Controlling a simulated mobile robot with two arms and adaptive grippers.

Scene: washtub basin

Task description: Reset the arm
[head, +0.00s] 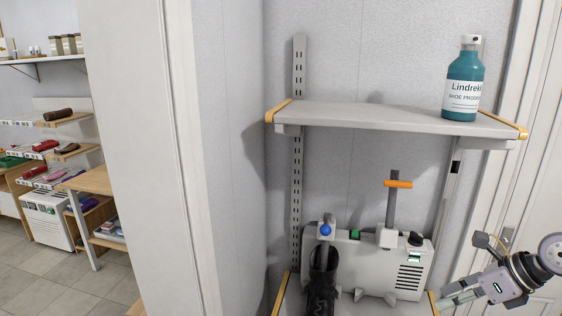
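My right gripper (446,297) is at the lower right, with its pale fingers pointing left. They are beside the right end of the lower shelf, close to the grey machine (385,262); whether they touch the shelf edge is unclear. The fingers are small and seen side-on, so I cannot tell whether they are open or shut. I see nothing held in them. My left gripper is not in view.
The machine has an orange-handled lever (397,184). A black boot (321,288) stands upright at its left. A teal bottle (463,82) stands on the upper shelf (370,114), which is otherwise bare. A doorway at left opens onto wooden shelving (90,180).

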